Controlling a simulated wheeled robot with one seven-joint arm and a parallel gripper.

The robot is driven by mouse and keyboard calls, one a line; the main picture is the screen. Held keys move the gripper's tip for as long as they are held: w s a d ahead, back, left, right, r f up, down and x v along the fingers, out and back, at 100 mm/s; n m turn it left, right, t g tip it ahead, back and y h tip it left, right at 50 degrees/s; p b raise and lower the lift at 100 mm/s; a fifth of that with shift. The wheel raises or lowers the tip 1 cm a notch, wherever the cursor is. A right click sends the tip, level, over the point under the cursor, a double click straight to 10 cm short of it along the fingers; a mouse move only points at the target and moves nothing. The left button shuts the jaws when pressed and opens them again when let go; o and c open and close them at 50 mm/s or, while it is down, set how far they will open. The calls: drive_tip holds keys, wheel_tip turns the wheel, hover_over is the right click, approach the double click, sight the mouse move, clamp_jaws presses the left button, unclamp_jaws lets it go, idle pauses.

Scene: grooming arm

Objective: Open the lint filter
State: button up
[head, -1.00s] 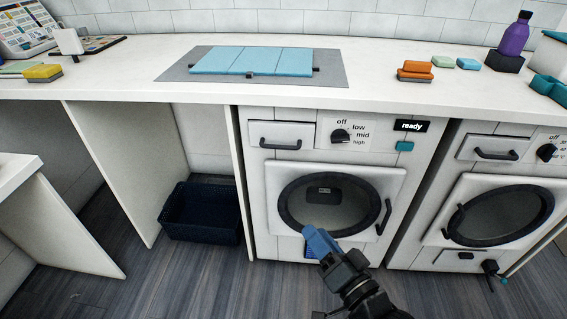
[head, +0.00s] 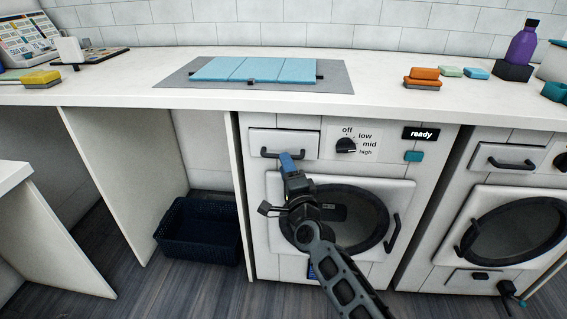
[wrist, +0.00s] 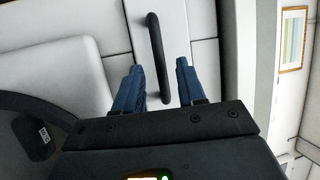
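The dryer (head: 259,250) has a white drawer front (head: 262,137) at its upper left, flush and shut, with a black bar handle (head: 270,154). No label marks it as the lint filter. In the wrist view the handle (wrist: 154,40) runs up the picture, its lower end between my blue fingertips. My gripper (head: 288,157) is open in front of the drawer's right half; the wrist view shows it too (wrist: 160,66). The fingers seem empty; I cannot tell whether they touch the handle. The round door (head: 372,190) below is shut, partly hidden by my arm.
The countertop (head: 400,93) overhangs above. A second machine (head: 500,195) stands at right, a dark basket (head: 200,232) at left.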

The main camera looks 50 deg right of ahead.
drive_tip(key=shift+x, duration=1.4)
drive_tip(key=shift+c, duration=0.3)
clamp_jaws()
